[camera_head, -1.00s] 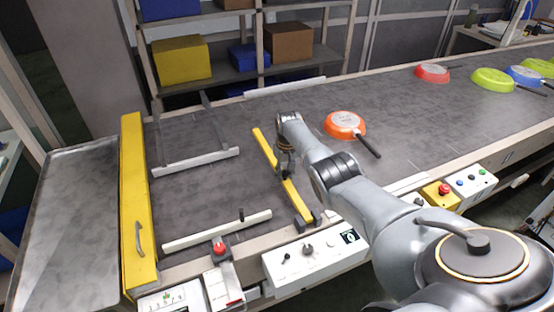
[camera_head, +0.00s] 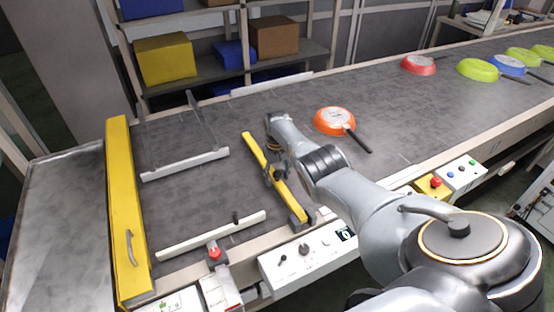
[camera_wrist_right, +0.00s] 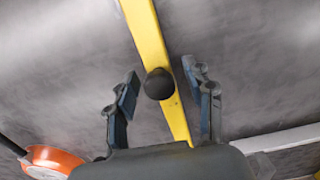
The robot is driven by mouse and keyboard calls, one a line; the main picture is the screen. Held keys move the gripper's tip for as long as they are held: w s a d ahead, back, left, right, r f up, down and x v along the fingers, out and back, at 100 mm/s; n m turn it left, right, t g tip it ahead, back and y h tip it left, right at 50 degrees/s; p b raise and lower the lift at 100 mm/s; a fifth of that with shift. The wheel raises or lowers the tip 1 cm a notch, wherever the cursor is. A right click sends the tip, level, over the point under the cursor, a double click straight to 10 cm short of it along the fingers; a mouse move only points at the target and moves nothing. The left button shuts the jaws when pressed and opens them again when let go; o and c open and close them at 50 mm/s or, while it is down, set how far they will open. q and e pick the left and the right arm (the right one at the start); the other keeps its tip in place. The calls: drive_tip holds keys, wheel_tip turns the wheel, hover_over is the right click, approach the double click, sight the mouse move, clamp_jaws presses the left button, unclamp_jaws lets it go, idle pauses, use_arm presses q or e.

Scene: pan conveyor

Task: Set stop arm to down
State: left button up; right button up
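The stop arm is a yellow bar (camera_head: 291,200) lying slantwise across the belt, with its near end at a dark mount on the front rail. In the right wrist view the yellow bar (camera_wrist_right: 147,35) carries a round black knob (camera_wrist_right: 158,84). My right gripper (camera_head: 274,174) is over the middle of the bar. In the right wrist view its fingers (camera_wrist_right: 168,88) are spread, one on each side of the knob, with visible gaps. The head view partly hides the fingers behind my wrist. My left gripper is not in view.
An orange pan (camera_head: 334,121) lies upside down on the belt (camera_head: 385,110), right of the bar. Several more pans are farther right. A white control panel (camera_head: 305,258) is on the front rail. A yellow gate (camera_head: 124,215) stands at the left end; pale guide rails (camera_head: 185,164) lie between.

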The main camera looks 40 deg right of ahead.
drive_tip(key=shift+r, duration=0.1)
wheel_tip(320, 180, up, 12)
idle(0.6)
idle(0.5)
